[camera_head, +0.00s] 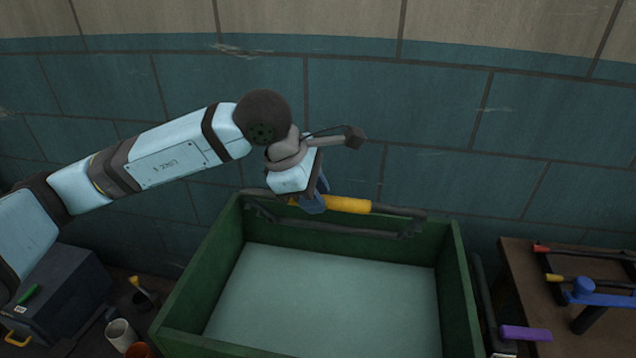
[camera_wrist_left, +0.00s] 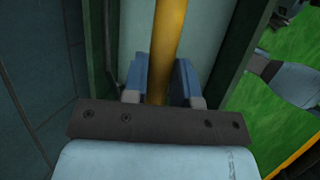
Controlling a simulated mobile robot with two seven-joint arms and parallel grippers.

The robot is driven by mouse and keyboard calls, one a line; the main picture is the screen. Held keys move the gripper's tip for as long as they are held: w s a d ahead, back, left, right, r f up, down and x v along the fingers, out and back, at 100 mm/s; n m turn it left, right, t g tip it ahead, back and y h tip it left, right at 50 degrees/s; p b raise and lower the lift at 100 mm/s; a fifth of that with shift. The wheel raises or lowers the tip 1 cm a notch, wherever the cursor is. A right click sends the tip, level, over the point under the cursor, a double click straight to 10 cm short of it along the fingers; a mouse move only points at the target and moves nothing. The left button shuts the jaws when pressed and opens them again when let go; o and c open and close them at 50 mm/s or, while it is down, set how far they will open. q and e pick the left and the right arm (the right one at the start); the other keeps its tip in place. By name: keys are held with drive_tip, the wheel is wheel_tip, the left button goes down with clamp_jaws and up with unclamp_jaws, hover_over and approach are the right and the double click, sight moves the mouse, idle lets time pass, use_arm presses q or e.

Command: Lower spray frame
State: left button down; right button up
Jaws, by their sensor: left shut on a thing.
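The spray frame is a dark bar frame (camera_head: 402,210) with a yellow grip (camera_head: 345,205) on its top bar. It is at the far side of a green-walled tub, and its lower bar shows just inside the far wall. My left gripper (camera_head: 314,200) comes from above left and is shut on the yellow grip. In the left wrist view the yellow grip (camera_wrist_left: 167,45) runs between the blue fingers (camera_wrist_left: 161,85). The part of the grip under the fingers is hidden. My right gripper is not in view.
The green tub (camera_head: 459,290) has a pale bottom or liquid surface. A wooden table (camera_head: 530,290) with tools stands at the right, with a purple-handled lever (camera_head: 525,333) beside the tub. A dark box (camera_head: 65,290) and cups (camera_head: 121,333) are at the left. A tiled wall stands behind.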

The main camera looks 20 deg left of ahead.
use_arm(q)
drive_tip(key=shift+s+f, duration=0.25)
drive_tip(key=shift+s, duration=0.1)
drive_tip(key=c, duration=0.9)
unclamp_jaws()
drive_tip(key=shift+r, duration=0.1)
drive_tip(key=p+v, duration=0.2)
drive_tip(key=v, duration=1.1)
drive_tip(key=shift+s+r, duration=0.15)
drive_tip(key=shift+r, duration=0.15)
drive_tip(key=shift+c, duration=0.5)
